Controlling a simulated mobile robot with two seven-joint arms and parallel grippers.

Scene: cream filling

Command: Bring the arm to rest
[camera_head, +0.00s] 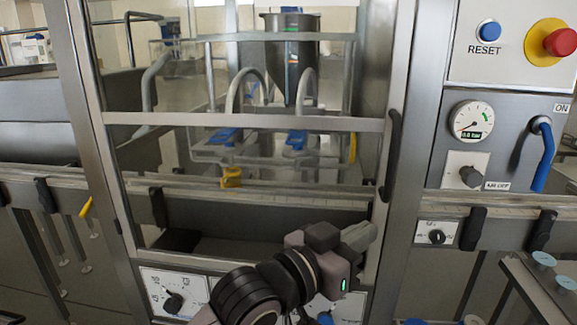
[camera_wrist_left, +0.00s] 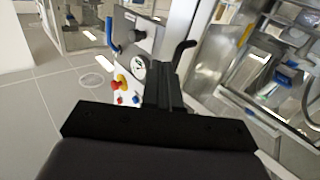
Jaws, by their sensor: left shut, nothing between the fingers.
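My left arm reaches in from the bottom of the head view, with its black joint rings and grey-brown links in front of the machine. My left gripper (camera_head: 364,236) is in front of the lower right part of the machine's glazed door. It is shut and empty. In the left wrist view the dark fingers of the same gripper (camera_wrist_left: 163,92) are together, with the machine's front and the floor beyond them. I cannot tell whether the gripper touches the door frame. My right gripper is in neither view.
The machine door (camera_head: 245,122) has a black handle (camera_head: 390,155). To its right are a blue reset button (camera_head: 488,32), a red emergency stop (camera_head: 561,41), a pressure gauge (camera_head: 472,122) and a blue lever (camera_head: 544,155). A knob panel (camera_head: 158,283) and a rail with black clamps lie below.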

